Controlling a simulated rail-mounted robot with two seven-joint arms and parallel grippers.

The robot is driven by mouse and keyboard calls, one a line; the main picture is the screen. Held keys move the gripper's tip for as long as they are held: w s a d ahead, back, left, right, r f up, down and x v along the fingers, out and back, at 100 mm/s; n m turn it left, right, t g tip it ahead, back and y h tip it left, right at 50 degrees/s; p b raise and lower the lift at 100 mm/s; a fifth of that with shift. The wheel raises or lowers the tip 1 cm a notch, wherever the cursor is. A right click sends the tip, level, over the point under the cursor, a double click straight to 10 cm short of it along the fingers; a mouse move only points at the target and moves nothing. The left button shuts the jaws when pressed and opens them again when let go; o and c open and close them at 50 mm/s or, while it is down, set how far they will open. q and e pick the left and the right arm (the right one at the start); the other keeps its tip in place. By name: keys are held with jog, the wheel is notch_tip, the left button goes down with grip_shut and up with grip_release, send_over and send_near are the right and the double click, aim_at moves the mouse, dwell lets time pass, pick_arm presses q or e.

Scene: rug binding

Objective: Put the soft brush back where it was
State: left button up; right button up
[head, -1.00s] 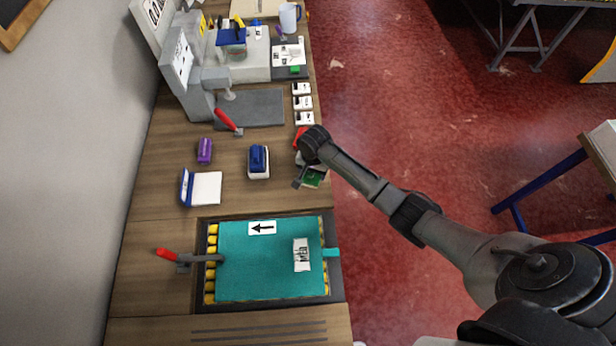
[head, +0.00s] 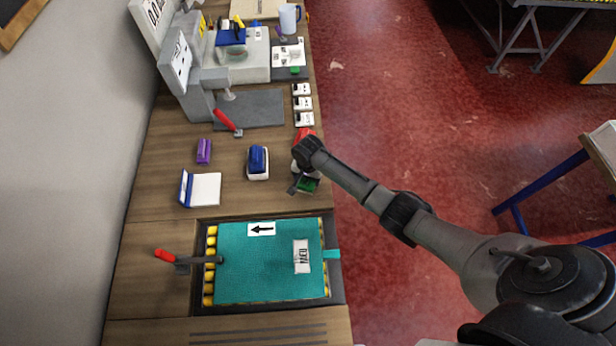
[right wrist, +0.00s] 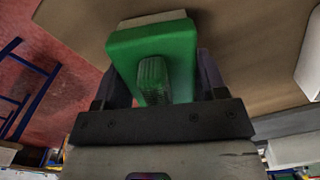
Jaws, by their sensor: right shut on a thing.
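A green block-shaped brush (head: 309,185) with a pale strip along its far side is at the right edge of the wooden bench. My right gripper (head: 300,183) is shut on it. In the right wrist view the green brush (right wrist: 178,52) sits between the two dark fingers, with a ridged grey-green piece at its middle and brown bench surface behind it. I cannot tell whether it touches the bench. My left gripper is not in view.
A blue-topped white block (head: 258,162), a purple block (head: 204,151) and a red item (head: 304,134) are nearby. White switches (head: 303,103) line the bench's right edge. A teal mat (head: 265,270) lies in front, with a red-handled clamp (head: 168,256) at its left. Bench between the blocks is clear.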

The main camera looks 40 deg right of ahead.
jog(key=shift+f, duration=0.15)
jog(key=o, duration=1.1)
jog(key=shift+o, duration=0.2)
